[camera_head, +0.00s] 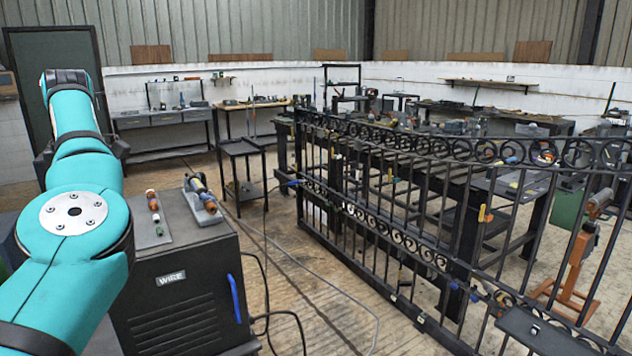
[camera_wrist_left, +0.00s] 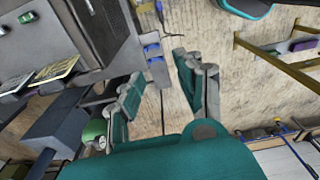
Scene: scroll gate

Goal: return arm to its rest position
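My left arm, in teal with black joints, rises along the left side of the head view. Its hand cannot be made out there. My right arm and gripper are in neither view. The black scroll gate (camera_head: 440,200) stands upright across the right half of the head view, clear of my visible arm.
A dark cabinet marked "WIRE" (camera_head: 185,295) stands beside my left arm, with small tools on top. Workbenches line the back wall, and a dark work table (camera_head: 460,195) stands behind the gate. An orange stand (camera_head: 575,260) is at right. Floor (camera_head: 325,300) between cabinet and gate is mostly open, crossed by cables.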

